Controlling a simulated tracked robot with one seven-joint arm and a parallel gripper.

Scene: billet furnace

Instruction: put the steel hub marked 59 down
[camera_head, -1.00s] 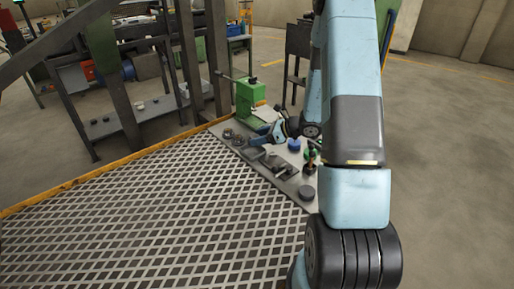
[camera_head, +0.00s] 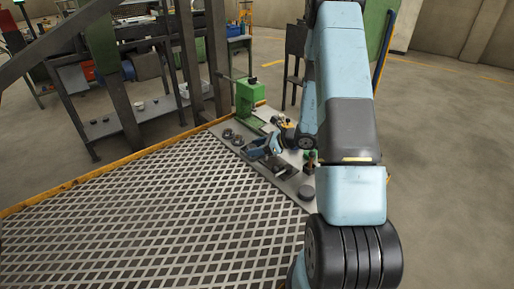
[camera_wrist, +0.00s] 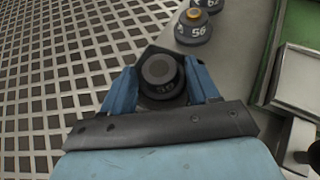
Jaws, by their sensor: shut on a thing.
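The steel hub (camera_wrist: 160,70), a dark round piece with a raised round top, sits between the blue fingers of my gripper (camera_wrist: 162,92) in the wrist view. The fingers are shut on its sides. Its number is faint and hard to read. A dark angular piece shows just behind and below it; I cannot tell whether the hub touches it. In the head view my gripper (camera_head: 252,152) is low over the grey bench top (camera_head: 222,126), near the grating's edge. The held hub cannot be made out clearly there.
Two other hubs stand beyond the gripper in the wrist view: a numbered one (camera_wrist: 193,28) and one at the top edge (camera_wrist: 208,5). A green machine (camera_head: 249,97) stands at the back. The grating (camera_head: 150,210) is clear.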

